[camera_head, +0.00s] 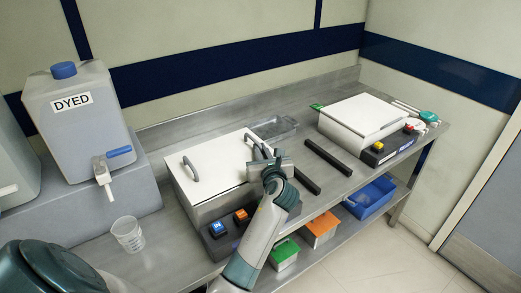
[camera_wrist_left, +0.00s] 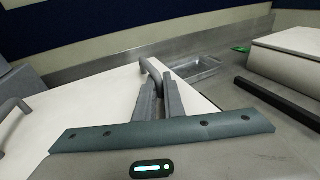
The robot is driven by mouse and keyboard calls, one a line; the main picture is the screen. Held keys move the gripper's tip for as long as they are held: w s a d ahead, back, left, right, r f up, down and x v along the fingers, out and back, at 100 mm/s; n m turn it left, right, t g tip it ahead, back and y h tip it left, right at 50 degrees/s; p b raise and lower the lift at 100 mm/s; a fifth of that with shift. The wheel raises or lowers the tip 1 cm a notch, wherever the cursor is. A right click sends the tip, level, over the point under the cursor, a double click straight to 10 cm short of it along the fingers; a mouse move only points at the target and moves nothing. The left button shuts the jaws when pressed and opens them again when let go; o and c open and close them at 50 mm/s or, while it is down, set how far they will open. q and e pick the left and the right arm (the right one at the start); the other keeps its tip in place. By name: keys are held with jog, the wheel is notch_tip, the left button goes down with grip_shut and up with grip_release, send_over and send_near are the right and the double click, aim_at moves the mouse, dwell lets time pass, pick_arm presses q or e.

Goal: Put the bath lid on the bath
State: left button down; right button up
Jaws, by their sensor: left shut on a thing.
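The bath lid (camera_head: 218,165) is a flat white panel with two grey arched handles. It lies over the top of the left grey bath (camera_head: 212,208), which has blue and orange buttons on its front. I cannot tell whether a small gap remains between them. My left gripper (camera_head: 262,155) is shut on the right handle; the handle (camera_wrist_left: 150,70) shows between its fingers in the left wrist view. The other handle (camera_head: 190,168) is free, and also shows at the left of the wrist view (camera_wrist_left: 12,106). My right gripper is not in view.
A clear tray (camera_head: 274,129) lies behind the lid. Black bars (camera_head: 328,157) lie on the bench to the right, before a second white-topped box (camera_head: 362,115). A DYED container (camera_head: 80,115) and a beaker (camera_head: 128,236) stand left. Coloured bins (camera_head: 370,197) sit below.

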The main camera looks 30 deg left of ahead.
pick_arm(q)
jog(key=shift+f, duration=0.15)
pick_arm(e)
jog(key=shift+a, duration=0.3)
pick_arm(q)
jog(key=shift+f, duration=0.2)
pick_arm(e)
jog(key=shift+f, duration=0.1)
pick_arm(q)
jog(key=c, duration=1.8)
grip_release()
jog(key=shift+o, duration=0.2)
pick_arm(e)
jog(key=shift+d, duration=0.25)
pick_arm(q)
jog(key=shift+s, duration=0.1)
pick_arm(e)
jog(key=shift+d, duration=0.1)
pick_arm(q)
jog(key=b+v, duration=0.4)
jog(key=v, duration=1.3)
jog(key=shift+d, duration=0.15)
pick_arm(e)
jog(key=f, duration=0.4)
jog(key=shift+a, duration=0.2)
pick_arm(q)
jog(key=shift+f, duration=0.1)
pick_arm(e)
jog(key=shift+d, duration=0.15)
